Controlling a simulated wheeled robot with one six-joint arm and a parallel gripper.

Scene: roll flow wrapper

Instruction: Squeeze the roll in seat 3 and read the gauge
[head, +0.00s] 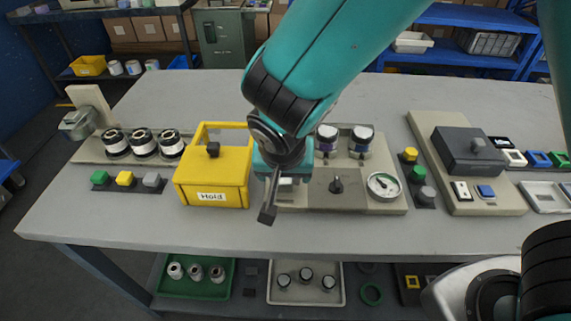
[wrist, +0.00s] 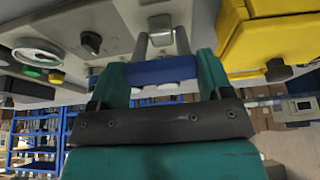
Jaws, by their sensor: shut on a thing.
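My gripper (head: 272,200) is between the yellow box and the gauge panel in the head view. In the wrist view its two grey fingers (wrist: 161,38) are shut on a small pale thing at the panel's edge. Its shape is mostly hidden. The gauge also shows in the wrist view (wrist: 38,56), too small to read. Two white rolls with dark tops, one left (head: 327,138) and one right (head: 362,139), stand at the panel's back. My arm hides the panel's back left.
A rack (head: 90,153) with three black-and-white rolls is further left. Coloured buttons (head: 411,172) and a beige station (head: 500,203) stand right. The table's front strip (head: 300,228) is clear.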

